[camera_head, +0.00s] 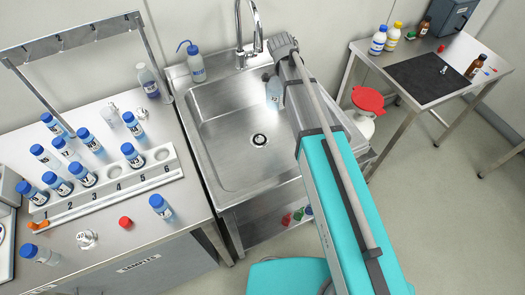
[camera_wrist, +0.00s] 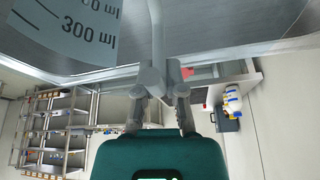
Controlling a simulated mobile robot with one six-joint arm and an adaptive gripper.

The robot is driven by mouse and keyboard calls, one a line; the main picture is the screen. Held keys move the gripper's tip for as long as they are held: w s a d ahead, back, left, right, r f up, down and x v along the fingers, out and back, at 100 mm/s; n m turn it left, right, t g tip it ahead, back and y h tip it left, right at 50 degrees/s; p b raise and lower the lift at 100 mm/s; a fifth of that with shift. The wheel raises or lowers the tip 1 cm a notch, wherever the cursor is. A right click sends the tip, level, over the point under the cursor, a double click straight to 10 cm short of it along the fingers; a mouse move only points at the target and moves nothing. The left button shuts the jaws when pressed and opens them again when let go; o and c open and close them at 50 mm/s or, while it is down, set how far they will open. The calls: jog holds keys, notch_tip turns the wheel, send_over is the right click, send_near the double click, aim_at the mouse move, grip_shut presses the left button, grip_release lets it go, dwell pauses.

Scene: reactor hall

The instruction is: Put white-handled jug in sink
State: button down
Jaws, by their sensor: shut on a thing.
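The white-handled jug (camera_wrist: 72,28) fills the upper left of the wrist view, with a printed scale reading 300 ml. Its white handle (camera_wrist: 154,32) runs down between the fingers of my gripper (camera_wrist: 163,76), which is shut on it. In the head view the jug (camera_head: 273,91) shows as a pale bluish body beside my gripper (camera_head: 283,46), partly hidden by my arm. It appears over the right part of the steel sink (camera_head: 222,122). I cannot tell whether it touches the sink.
A tap (camera_head: 249,40) and a wash bottle (camera_head: 192,62) stand at the sink's back edge. The left bench holds a rack (camera_head: 108,190) with several blue-capped bottles. A red-lidded white container (camera_head: 367,103) stands right of the sink. The basin's middle is clear.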

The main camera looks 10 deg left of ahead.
aim_at(275, 103)
jog(key=s+a+f+b, duration=0.1)
jog(key=a+f, duration=0.1)
jog(key=s+a+f+b, duration=0.3)
jog(key=a+f+b, duration=0.1)
jog(key=shift+s+a+f, duration=0.2)
jog(key=shift+s+a, duration=0.1)
jog(key=shift+a, duration=0.1)
jog(key=shift+s+a+f+b, duration=0.15)
jog(key=shift+s+a+b, duration=0.05)
jog(key=shift+a+b, duration=0.15)
